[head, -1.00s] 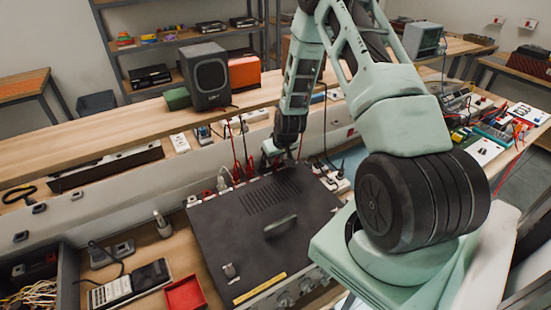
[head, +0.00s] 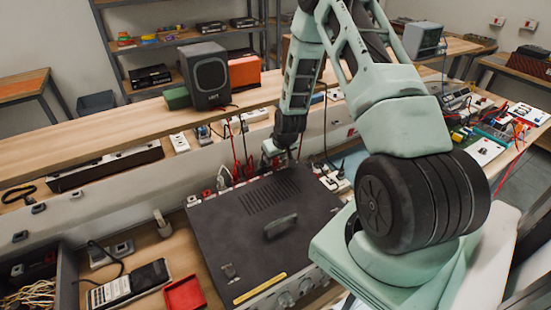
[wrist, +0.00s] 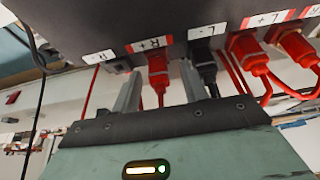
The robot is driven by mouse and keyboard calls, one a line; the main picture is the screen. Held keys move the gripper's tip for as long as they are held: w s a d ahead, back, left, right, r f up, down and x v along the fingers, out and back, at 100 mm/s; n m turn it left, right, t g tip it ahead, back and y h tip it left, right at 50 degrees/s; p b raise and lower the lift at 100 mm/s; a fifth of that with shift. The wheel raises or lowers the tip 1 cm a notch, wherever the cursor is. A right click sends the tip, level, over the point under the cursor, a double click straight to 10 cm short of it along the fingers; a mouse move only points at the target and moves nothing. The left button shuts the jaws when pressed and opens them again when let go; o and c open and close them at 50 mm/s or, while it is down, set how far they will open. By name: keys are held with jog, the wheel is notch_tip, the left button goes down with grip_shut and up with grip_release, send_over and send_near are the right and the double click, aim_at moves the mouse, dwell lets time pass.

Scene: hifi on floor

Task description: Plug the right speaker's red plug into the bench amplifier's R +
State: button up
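The bench amplifier (head: 225,225) is a dark box on the bench, its rear edge toward the dividing panel. In the wrist view its rear panel (wrist: 100,20) has labelled sockets. A red plug (wrist: 158,75) sits below the R + label (wrist: 149,44), apparently in that socket, with a red cable hanging from it. My gripper (wrist: 160,78) has one finger on each side of this plug, with visible gaps, so it looks open around it. A black plug (wrist: 205,68) sits under L -, just right of my right finger. In the head view the gripper (head: 275,153) is behind the amplifier, its fingers hidden.
More red plugs (wrist: 249,57) crowd the panel to the right. A black cable (wrist: 38,80) hangs at the left. A speaker marked LEFT (head: 208,78) stands on the raised shelf. A red tray (head: 184,294) and a handheld meter (head: 128,285) lie left of the amplifier.

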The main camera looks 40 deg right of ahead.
jog(key=shift+r, duration=0.1)
jog(key=w+v, duration=0.1)
jog(key=v, duration=2)
jog(key=shift+w+d+r+p, duration=0.25)
jog(key=shift+r+p, duration=0.1)
jog(key=shift+r, duration=0.4)
